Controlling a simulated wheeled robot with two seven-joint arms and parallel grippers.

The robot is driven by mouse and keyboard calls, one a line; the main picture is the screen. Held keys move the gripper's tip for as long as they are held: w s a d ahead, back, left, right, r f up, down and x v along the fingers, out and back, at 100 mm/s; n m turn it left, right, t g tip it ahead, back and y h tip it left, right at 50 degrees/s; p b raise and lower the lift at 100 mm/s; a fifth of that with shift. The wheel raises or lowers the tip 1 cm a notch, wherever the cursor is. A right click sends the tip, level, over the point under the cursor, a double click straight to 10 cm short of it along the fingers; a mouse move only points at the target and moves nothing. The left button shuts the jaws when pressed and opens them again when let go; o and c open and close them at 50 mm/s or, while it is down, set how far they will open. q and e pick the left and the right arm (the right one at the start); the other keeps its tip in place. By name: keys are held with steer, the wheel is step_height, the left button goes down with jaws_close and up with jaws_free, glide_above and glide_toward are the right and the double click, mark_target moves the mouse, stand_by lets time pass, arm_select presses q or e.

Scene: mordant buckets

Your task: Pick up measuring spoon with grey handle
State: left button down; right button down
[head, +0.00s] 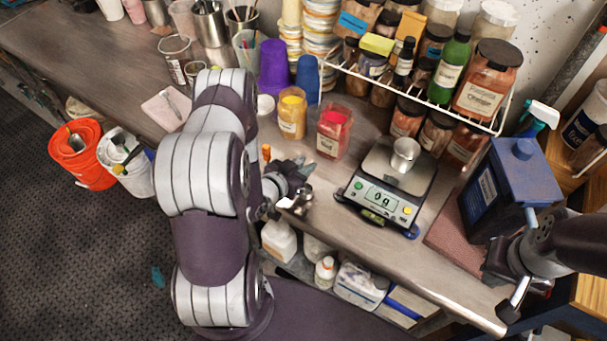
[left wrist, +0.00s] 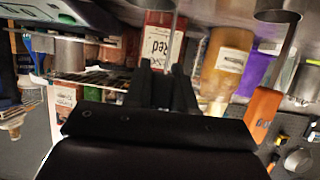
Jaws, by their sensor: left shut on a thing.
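My left gripper (head: 298,172) is low over the front edge of the worktop, beside small metal measuring spoons (head: 304,191). In the left wrist view its two dark fingers (left wrist: 164,88) are close together, with a thin grey strip between them that looks like the measuring spoon's grey handle (left wrist: 177,38).
A wire rack (head: 420,98) of jars is at the back. A blue container (head: 510,185) stands near my right arm.

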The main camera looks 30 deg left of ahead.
arm_select(q)
steer(key=shift+r, duration=0.45)
steer(key=s+d+r+b, duration=0.1)
steer(key=s+d+r, duration=0.7)
steer(key=r, duration=0.1)
steer(key=shift+d+r+b, duration=0.25)
steer(key=shift+r+b, duration=0.05)
steer(key=shift+r, duration=0.05)
stand_by(1.7)
